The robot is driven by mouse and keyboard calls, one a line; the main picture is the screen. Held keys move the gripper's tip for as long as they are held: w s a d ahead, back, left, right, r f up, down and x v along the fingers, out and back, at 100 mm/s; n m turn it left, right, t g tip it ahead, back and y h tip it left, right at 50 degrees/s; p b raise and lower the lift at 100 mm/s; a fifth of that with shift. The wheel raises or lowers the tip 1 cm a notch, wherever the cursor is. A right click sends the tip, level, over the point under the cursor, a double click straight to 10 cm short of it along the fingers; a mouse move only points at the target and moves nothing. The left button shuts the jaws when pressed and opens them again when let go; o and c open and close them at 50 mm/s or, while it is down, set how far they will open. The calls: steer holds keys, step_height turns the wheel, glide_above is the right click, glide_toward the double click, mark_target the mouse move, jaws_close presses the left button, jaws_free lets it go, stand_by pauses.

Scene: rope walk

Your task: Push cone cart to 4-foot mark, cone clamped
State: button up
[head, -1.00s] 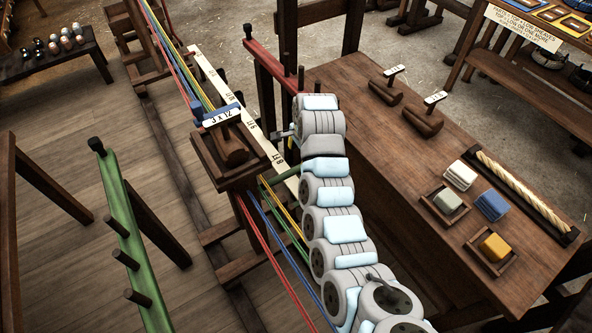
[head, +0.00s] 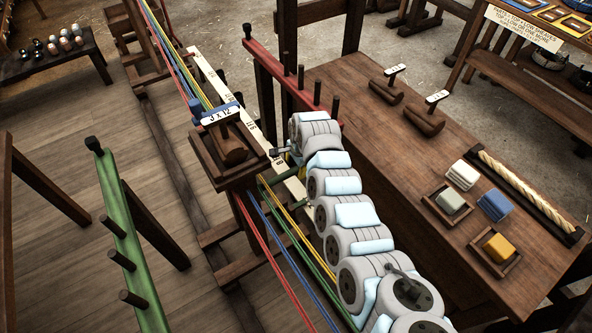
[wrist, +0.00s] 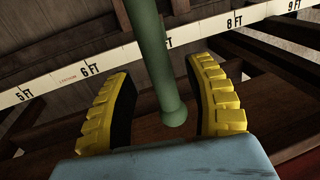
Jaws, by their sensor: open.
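The wooden cone cart (head: 205,160) stands on the track at the middle left in the head view. It carries a wooden cone (head: 233,152) and a tag (head: 220,115) reading "3 x 12". A blue piece (head: 203,107) is beside the tag; whether it clamps the cone I cannot tell. My gripper, small and partly hidden in the head view, is just right of the cart. In the wrist view my gripper (wrist: 172,105) is open, with yellow ridged fingers. A green rod with a rounded end (wrist: 174,117) shows between them, apparently clear of both.
A white foot scale (wrist: 125,52) runs along the track, with 5, 6, 8 and 9 FT readable. Coloured ropes (head: 180,75) run through the cart area. A bench (head: 375,130) is at right, a red pegged rail (head: 290,78) behind my arm, a green pegged rail (head: 118,215) at left.

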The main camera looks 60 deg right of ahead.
steer(key=shift+w+d+f+b, duration=0.1)
steer(key=shift+f+b, duration=0.2)
steer(key=shift+f, duration=0.75)
jaws_close()
